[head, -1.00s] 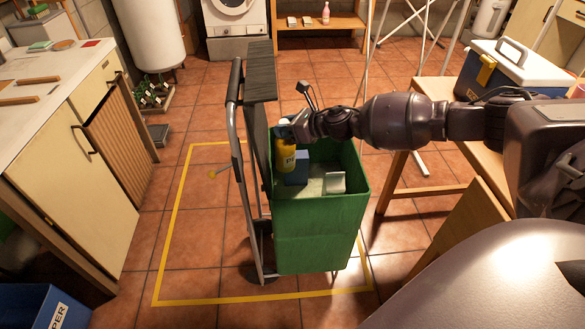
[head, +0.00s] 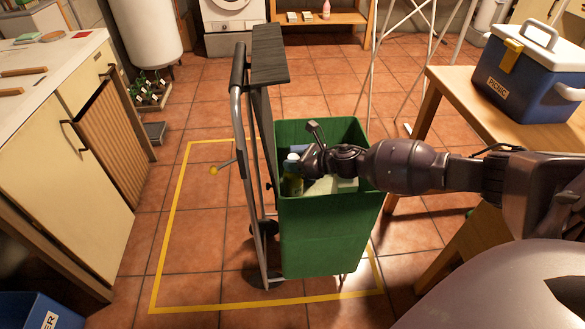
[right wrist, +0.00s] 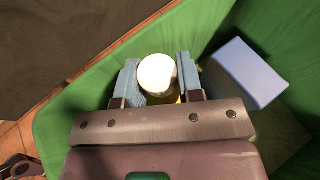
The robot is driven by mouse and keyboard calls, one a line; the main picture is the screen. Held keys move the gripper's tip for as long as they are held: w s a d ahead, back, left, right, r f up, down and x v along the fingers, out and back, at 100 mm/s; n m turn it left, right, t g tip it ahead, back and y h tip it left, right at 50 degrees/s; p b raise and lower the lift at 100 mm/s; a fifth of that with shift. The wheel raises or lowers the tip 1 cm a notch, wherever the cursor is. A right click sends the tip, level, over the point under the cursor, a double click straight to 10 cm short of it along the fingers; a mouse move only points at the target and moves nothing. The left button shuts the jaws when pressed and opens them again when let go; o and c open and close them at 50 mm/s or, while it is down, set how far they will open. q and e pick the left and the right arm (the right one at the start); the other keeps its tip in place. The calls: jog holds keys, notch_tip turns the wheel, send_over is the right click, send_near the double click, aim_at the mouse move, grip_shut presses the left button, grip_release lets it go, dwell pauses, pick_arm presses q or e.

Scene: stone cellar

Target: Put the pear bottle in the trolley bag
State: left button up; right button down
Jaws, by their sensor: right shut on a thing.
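The pear bottle (head: 292,182) is yellow with a pale cap. It is in the left part of the green trolley bag (head: 325,235), partly below the rim. My right gripper (head: 298,164) reaches down into the bag and is shut on the bottle near its top. In the right wrist view the white cap (right wrist: 157,74) shows between the two fingers, with a little yellow below it. The bag's green wall also shows there (right wrist: 70,115). I cannot tell whether the bottle touches the bag's bottom. My left gripper is not in view.
The bag holds a blue box (right wrist: 247,72) beside the bottle and a pale item. The trolley's grey frame (head: 243,130) and dark flap (head: 268,55) stand at its left. A wooden table with a blue cooler (head: 525,80) is at the right. Yellow tape marks the floor.

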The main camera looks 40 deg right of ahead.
aim_at(293, 177)
notch_tip(293, 177, down, 2)
jog(key=shift+s+f, duration=0.1)
jog(key=shift+f, duration=0.1)
jog(key=shift+f+b, duration=0.25)
jog(key=shift+b, duration=0.05)
jog(key=c, duration=0.8)
grip_release()
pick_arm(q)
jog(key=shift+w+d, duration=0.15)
pick_arm(e)
jog(key=shift+o, duration=0.2)
